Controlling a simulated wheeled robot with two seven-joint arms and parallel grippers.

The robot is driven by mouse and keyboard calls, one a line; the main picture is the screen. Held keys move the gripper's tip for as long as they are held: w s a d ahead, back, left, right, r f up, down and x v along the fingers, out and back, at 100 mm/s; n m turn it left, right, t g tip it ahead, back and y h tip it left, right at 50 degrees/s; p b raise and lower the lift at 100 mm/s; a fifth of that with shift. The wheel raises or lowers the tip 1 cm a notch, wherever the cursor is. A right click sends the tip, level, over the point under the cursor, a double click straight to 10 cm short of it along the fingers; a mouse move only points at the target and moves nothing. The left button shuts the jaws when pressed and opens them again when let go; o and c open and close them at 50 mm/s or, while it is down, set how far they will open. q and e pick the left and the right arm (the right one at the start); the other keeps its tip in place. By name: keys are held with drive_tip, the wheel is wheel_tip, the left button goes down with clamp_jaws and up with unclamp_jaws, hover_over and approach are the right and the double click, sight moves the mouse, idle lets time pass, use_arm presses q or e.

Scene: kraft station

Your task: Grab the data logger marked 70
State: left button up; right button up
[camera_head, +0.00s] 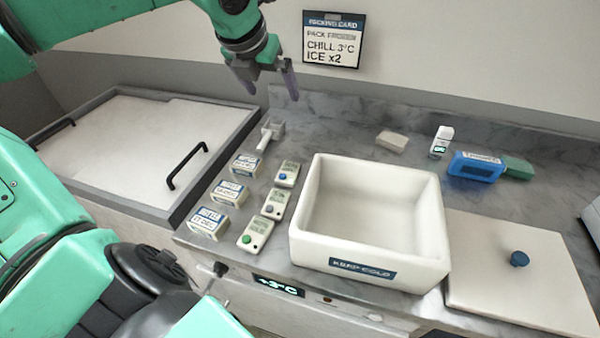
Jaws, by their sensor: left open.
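Three small pale data loggers stand in a slanting row left of the white box: one with a blue button (286,174) at the back, one with a grey button (275,204) in the middle, one with a green button (258,234) at the front. Their small screens are too blurred to tell which is marked 70. My left gripper (271,91) is open and empty, fingers pointing down, in front of the back wall. It is above and behind the loggers, touching none. My right gripper is not in view.
Labelled cartons (230,192) stand left of the loggers. A white scoop-like tool (268,133) lies behind. The open white box (370,258) is at centre, its lid (550,285) at right. A blue pack (476,168), green block (518,168) and white bottle (441,142) stand at the back.

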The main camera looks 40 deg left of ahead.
use_arm(q)
wheel_tip(320, 180, down, 6)
drive_tip(key=s+b, duration=0.2)
drive_tip(key=b, duration=1.4)
approach(288, 172)
drive_tip(key=p+x, duration=0.2)
drive_tip(key=x, duration=0.6)
drive_tip(key=shift+w+a+f+p, duration=0.1)
drive_tip(key=shift+w+f+p, duration=0.05)
drive_tip(key=shift+f+p, duration=0.25)
drive_tip(key=shift+r, duration=0.15)
drive_tip(key=c, duration=1.4)
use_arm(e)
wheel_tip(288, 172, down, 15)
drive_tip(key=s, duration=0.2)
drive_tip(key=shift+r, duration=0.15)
